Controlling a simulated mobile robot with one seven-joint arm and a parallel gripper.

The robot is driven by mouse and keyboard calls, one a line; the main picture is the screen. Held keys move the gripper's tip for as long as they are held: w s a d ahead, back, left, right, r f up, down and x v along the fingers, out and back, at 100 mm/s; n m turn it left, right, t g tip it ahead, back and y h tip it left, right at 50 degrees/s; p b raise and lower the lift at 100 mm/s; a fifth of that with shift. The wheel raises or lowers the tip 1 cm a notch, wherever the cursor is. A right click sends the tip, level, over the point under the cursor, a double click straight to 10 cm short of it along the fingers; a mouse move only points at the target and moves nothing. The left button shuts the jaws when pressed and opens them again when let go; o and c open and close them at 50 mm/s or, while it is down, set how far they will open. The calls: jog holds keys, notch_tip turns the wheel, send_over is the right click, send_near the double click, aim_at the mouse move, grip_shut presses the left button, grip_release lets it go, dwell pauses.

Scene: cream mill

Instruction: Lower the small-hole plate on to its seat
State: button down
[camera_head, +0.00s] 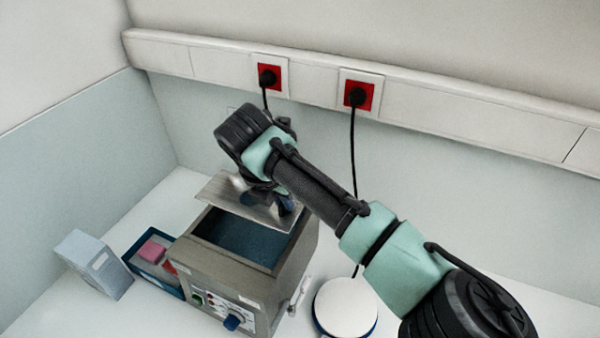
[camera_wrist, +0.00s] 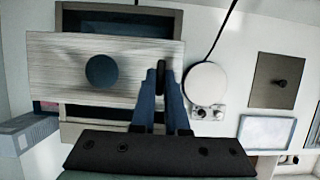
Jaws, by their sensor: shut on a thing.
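The small-hole plate (camera_head: 232,197) is a flat light-grey metal rectangle. In the wrist view the plate (camera_wrist: 60,72) shows one round dark-blue hole (camera_wrist: 102,70) and a dark upright grip near its right side. My gripper (camera_wrist: 161,88) is shut on that grip; in the head view my gripper (camera_head: 284,204) partly hides the plate. The plate hangs above the back part of the open metal bath (camera_head: 222,287), seemingly apart from its rim. In the wrist view the bath's rim (camera_wrist: 68,133) shows behind and in front of the plate, whose left end overhangs it.
A blue tray (camera_head: 178,290) with a pink block (camera_head: 152,251) and a pale box (camera_head: 93,264) stand left of the bath. A white round device (camera_head: 346,306) stands at its right. A brown knobbed plate (camera_wrist: 268,92) and a pale tray (camera_wrist: 265,133) lie farther right. Cords hang from wall sockets.

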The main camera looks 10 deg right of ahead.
aim_at(284, 218)
jog(key=shift+w+d, duration=0.1)
jog(key=shift+w, duration=0.1)
jog(key=shift+s+f+b, duration=0.2)
jog(key=shift+f+b, duration=0.35)
jog(key=shift+b, duration=0.15)
notch_tip(284, 218, down, 3)
jog(key=b, duration=0.2)
jog(key=shift+r+b, duration=0.1)
jog(key=shift+b, duration=0.25)
jog(key=shift+f, duration=0.2)
jog(key=shift+p, duration=0.75)
jog(key=shift+f, duration=0.55)
dwell(0.5)
